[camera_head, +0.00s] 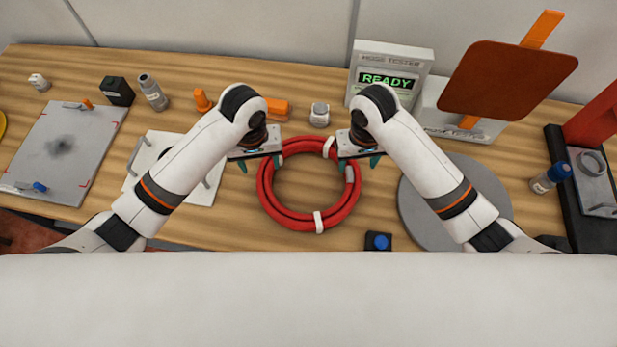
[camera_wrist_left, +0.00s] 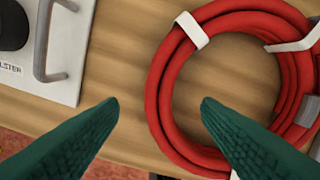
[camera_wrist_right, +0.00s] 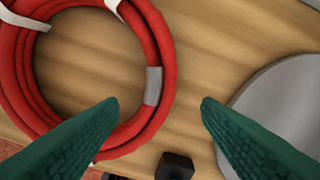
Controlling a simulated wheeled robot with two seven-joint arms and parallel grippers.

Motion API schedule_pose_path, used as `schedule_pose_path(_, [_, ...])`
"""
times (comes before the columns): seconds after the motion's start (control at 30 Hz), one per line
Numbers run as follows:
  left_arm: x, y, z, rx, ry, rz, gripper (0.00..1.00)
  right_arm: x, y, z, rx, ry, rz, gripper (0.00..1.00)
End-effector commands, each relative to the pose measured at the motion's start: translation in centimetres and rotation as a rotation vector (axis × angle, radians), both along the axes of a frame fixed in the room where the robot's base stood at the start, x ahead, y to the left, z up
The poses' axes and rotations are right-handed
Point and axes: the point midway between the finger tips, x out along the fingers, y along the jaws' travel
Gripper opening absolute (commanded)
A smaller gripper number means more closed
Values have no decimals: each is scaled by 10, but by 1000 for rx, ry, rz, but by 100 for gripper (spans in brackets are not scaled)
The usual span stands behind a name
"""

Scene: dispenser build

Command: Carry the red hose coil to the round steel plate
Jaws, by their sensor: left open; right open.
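The red hose coil (camera_head: 266,192), bound with white clips, lies flat on the wooden bench between my two grippers. The round steel plate (camera_head: 412,218) lies to its right, partly hidden under my right arm. My left gripper (camera_head: 260,165) is open over the coil's left side; in the left wrist view the coil (camera_wrist_left: 158,90) passes between its fingertips. My right gripper (camera_head: 359,165) is open over the coil's right side; in the right wrist view the coil (camera_wrist_right: 163,50) lies between its fingertips, and the plate (camera_wrist_right: 268,95) is at the right. Neither gripper visibly holds the coil.
A small black block with a blue button (camera_head: 378,241) sits between coil and plate at the front. A hose tester (camera_head: 390,72) showing READY stands behind. A blue-capped bottle (camera_head: 545,181) is right of the plate. A white panel with handles (camera_head: 205,190) lies left of the coil.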

Motion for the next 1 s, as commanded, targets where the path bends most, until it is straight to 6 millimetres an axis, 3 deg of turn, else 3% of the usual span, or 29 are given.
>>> schedule_pose_path(0.2, [-1, 1, -44, 2, 4, 2, 58, -1, -1, -44, -2, 4, -2, 58])
schedule_pose_path(0.43, [0, 0, -78, 0, 1, 0, 58, -1, 0, -79, 0, 2, 0, 58])
schedule_pose_path(0.6, [0, 0, -90, -1, 0, 0, 58, 0, 0, -90, 0, 0, -1, 58])
schedule_pose_path(0.93, [0, 0, -92, -1, 0, 0, 58, 0, 0, -92, 0, -1, 0, 58])
schedule_pose_path(1.0, [0, 0, -92, -1, 0, 0, 47, 0, 0, -92, 0, -1, 0, 47])
